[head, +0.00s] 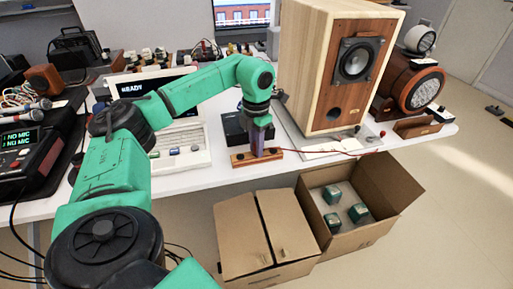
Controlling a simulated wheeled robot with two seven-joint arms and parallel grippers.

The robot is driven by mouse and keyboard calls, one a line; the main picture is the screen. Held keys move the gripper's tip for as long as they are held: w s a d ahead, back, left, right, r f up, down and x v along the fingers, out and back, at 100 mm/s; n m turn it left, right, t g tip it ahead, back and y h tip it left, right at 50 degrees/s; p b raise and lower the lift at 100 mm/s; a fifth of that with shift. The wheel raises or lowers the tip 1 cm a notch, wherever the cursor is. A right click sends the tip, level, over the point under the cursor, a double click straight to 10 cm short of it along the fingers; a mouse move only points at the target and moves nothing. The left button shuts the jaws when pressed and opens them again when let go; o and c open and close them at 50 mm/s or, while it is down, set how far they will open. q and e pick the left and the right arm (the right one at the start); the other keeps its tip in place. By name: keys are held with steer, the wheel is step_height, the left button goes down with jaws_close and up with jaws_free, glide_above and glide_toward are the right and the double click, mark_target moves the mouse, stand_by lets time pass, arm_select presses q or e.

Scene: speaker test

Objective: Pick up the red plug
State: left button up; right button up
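My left gripper (257,153) points down at a small wooden block (241,159) near the table's front edge. Its fingers reach the block's top, and I cannot tell whether they are open or hold anything. A thin red cable (325,152) runs from beside the fingertips to the right, past the front of the speaker. A small red piece (382,134) shows at the right, beside the speaker's base. I cannot tell for sure which end is the red plug; anything between the fingers is hidden. My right gripper is not in view.
A large wooden speaker (316,75) stands right of my gripper, with a brown round-fronted device (397,93) beyond it. A black box (234,128) is just behind the gripper. Two cardboard boxes stand below the table edge: one closed (244,240), one open (398,190) with green-topped cubes.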

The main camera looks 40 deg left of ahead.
arm_select(q)
jaws_close()
steer(key=shift+r, duration=0.25)
step_height(320, 180, up, 20)
steer(key=p, duration=0.8)
steer(key=shift+f, duration=0.2)
step_height(320, 180, up, 26)
steer(key=p, duration=2.7)
steer(key=shift+f, duration=0.2)
